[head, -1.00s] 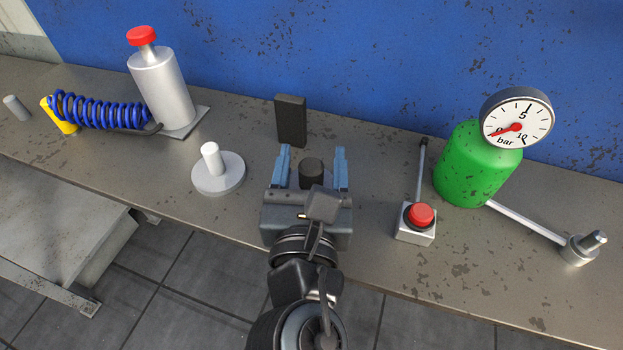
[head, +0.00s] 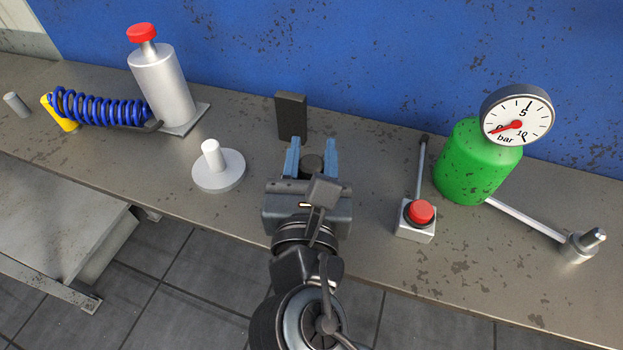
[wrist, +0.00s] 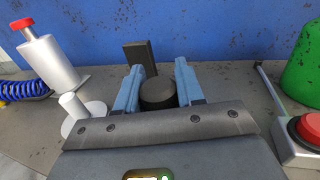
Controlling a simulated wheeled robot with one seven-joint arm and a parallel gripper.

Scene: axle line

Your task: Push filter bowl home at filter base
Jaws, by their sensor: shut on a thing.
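A short dark cylinder, which looks like the filter bowl (head: 313,163), stands on the bench between my fingers. It also shows in the wrist view (wrist: 158,94). My gripper (head: 311,152) has both blue fingers against its sides and is shut on it. Its lower part is hidden by my gripper. A black upright block (head: 291,117) stands just behind it, slightly left, and also shows in the wrist view (wrist: 139,57). It may belong to the filter base, but I cannot tell. Whether the cylinder touches the block or is seated in anything is hidden.
A pale disc with a peg (head: 218,170) lies left. A silver cylinder with a red knob (head: 160,85) and a blue coiled hose (head: 100,110) are farther left. A red button box (head: 418,220), a lever (head: 422,165) and a green gauge tank (head: 475,165) are right. A blue wall (head: 350,60) stands behind.

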